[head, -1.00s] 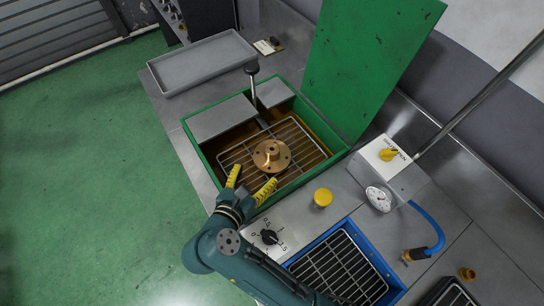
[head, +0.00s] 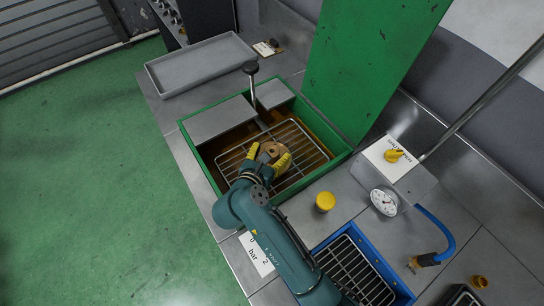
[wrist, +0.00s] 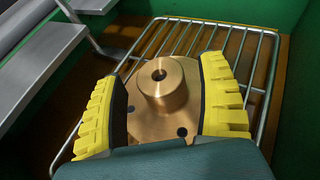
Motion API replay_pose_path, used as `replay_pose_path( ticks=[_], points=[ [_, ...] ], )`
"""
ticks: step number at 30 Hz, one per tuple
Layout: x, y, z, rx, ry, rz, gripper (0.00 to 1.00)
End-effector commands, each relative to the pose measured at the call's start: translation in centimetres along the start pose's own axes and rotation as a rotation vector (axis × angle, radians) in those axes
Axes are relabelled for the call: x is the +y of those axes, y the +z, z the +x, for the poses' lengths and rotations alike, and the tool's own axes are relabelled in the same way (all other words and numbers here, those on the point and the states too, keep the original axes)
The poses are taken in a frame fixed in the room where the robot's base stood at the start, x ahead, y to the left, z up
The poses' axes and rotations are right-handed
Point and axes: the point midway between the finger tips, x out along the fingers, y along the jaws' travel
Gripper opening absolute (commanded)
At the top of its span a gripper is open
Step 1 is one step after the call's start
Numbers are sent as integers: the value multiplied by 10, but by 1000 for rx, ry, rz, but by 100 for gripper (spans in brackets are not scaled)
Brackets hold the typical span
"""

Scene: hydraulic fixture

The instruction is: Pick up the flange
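The flange (head: 271,148) is a copper-coloured disc with a raised hub and a central hole. It lies on the wire rack inside the green-walled box. The wrist view shows the flange (wrist: 163,92) close up, hub facing the camera. My gripper (head: 268,157) has two yellow ribbed fingers, spread apart, one on each side of the flange. In the wrist view my gripper (wrist: 164,80) straddles the hub, and the fingers hide the disc's left and right edges. I cannot tell whether the fingers touch the disc.
The green box (head: 205,165) has metal ledges at its back left and a raised green lid (head: 355,70). A black-knobbed lever (head: 251,85) stands behind the rack (head: 312,150). A yellow cap (head: 325,201), a gauge (head: 384,201) and a blue-rimmed tray (head: 398,283) lie to the right.

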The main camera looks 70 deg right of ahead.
Motion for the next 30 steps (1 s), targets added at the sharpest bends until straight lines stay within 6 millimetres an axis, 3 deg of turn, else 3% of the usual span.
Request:
replay_pose_path(
  ticks=[1, 10, 23, 30],
  points=[
    [0, 0, 0, 0, 0, 0, 62],
    [0, 0, 0, 0, 0, 0, 5],
    [0, 5, -2, -3, 1, 3, 3],
    [0, 51, -20, -6, 2, 6, 3]
  ],
)
